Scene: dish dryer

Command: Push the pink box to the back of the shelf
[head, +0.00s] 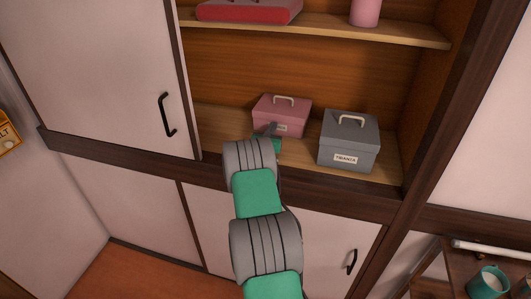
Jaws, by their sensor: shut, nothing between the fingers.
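The pink box (283,110) has a pale handle on its lid and a small label on its front. It stands on the lower cupboard shelf (215,118), toward the back left. My gripper (272,130) is in front of the box's left front side, at the shelf opening. It is shut and empty. My arm hides part of the shelf's front edge and the gripper's lower part. I cannot tell whether the fingertips touch the box.
A grey box (349,142) with a handle and label stands right of the pink box, nearer the front. An upper shelf (335,27) holds a red case (248,10) and a pink container (365,11). A cupboard door (100,70) borders the opening at left.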

